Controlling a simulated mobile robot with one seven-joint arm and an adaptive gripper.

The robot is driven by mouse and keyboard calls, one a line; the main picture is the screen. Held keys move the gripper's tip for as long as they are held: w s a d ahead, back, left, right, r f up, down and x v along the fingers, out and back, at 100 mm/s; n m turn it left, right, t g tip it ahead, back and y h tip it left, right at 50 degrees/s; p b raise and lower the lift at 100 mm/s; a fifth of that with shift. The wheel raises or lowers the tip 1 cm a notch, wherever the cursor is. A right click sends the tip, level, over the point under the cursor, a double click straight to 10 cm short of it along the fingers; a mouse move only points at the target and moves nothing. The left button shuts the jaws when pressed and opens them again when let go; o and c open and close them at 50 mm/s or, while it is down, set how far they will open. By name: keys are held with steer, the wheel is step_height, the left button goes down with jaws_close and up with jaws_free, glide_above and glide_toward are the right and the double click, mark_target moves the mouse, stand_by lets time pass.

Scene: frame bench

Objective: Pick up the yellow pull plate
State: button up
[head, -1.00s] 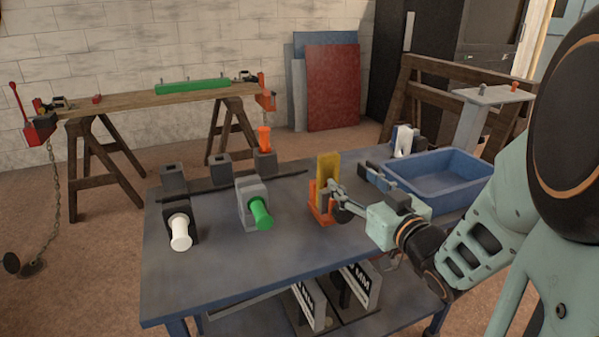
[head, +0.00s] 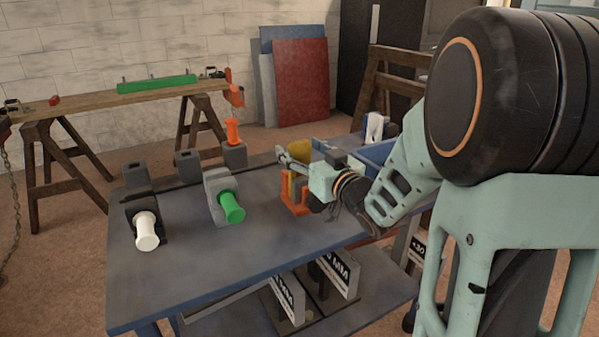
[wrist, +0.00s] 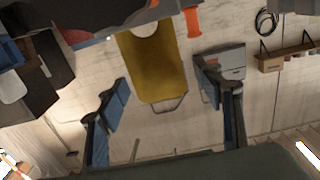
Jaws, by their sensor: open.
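The yellow pull plate (head: 301,152) stands upright in an orange holder (head: 296,196) on the blue workbench. In the wrist view the plate (wrist: 157,62) shows as a yellow slab with a round pale spot at its upper end. My gripper (head: 290,160) is at the plate's upper part in the head view and covers some of it. In the wrist view the fingers (wrist: 168,98) are spread apart, and the plate's end lies between and beyond them. I cannot tell whether a finger touches the plate.
A green-handled grey block (head: 217,194) and a white-handled dark block (head: 146,222) stand left of the holder. A blue bin (head: 377,152) is behind my arm at the right. The bench front left is clear.

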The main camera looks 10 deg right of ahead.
steer(key=shift+w+a, duration=0.15)
steer(key=shift+w, duration=0.15)
steer(key=shift+c, duration=0.7)
jaws_close()
steer(key=shift+r, duration=0.15)
